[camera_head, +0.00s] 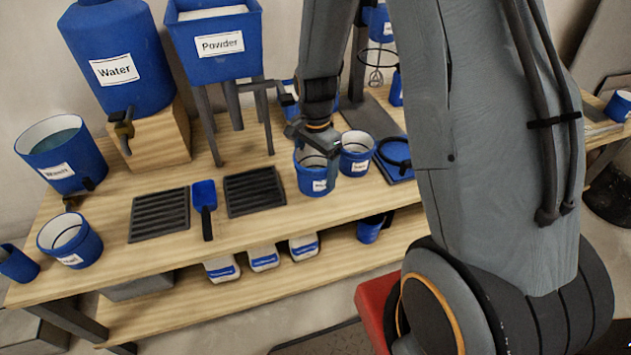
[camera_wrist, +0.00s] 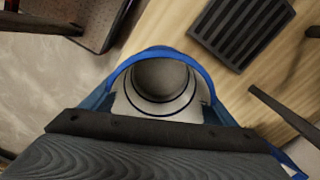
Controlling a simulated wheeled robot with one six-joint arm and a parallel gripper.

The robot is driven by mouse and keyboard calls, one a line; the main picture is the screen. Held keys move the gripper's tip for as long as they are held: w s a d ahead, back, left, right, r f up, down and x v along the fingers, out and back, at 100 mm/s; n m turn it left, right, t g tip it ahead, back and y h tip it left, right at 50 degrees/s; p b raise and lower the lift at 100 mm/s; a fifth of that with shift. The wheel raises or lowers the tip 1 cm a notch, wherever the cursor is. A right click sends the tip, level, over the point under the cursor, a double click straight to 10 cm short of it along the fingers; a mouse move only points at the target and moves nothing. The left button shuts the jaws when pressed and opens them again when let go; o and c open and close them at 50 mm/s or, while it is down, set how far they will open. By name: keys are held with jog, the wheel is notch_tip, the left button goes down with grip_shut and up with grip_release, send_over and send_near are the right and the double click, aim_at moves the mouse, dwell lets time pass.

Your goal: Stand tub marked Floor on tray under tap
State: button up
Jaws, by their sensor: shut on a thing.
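My gripper (camera_head: 322,143) is shut on a blue tub (camera_head: 313,181) with a white inside. The tub's label is too small to read surely. In the wrist view the tub (camera_wrist: 207,87) sits just beyond the dark jaw bar, its round inside empty-looking. I cannot tell whether its base touches the bench. A black slatted tray (camera_head: 160,213) lies at the left, in front of the tap (camera_head: 124,130) on the blue Water tank (camera_head: 113,58). A second black slatted tray (camera_head: 254,190) lies below the Powder hopper (camera_head: 216,45); a slatted tray also shows in the wrist view (camera_wrist: 240,32).
A blue scoop (camera_head: 204,205) lies between the trays. Another tub (camera_head: 357,155) stands close right of the held one. A labelled bucket (camera_head: 61,153) and a tub (camera_head: 70,240) stand at the left. The hopper's legs (camera_head: 206,125) rise behind the right tray.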

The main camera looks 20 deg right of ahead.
aim_at(319, 190)
jog(key=shift+r, duration=1.35)
jog(key=shift+s+f+n, duration=0.25)
jog(key=shift+f+n, duration=0.45)
jog(key=shift+n, duration=0.4)
jog(key=f+n, duration=0.1)
jog(key=n, duration=0.1)
jog(key=s+f+n, duration=0.1)
jog(key=f+n, duration=0.1)
jog(key=n, duration=0.1)
jog(key=f+n, duration=0.1)
jog(key=n, duration=0.2)
jog(key=shift+s+f, duration=0.4)
jog(key=shift+s+f+n, duration=0.3)
jog(key=shift+f+n, duration=0.4)
jog(key=shift+n, duration=0.7)
jog(key=shift+a, duration=0.1)
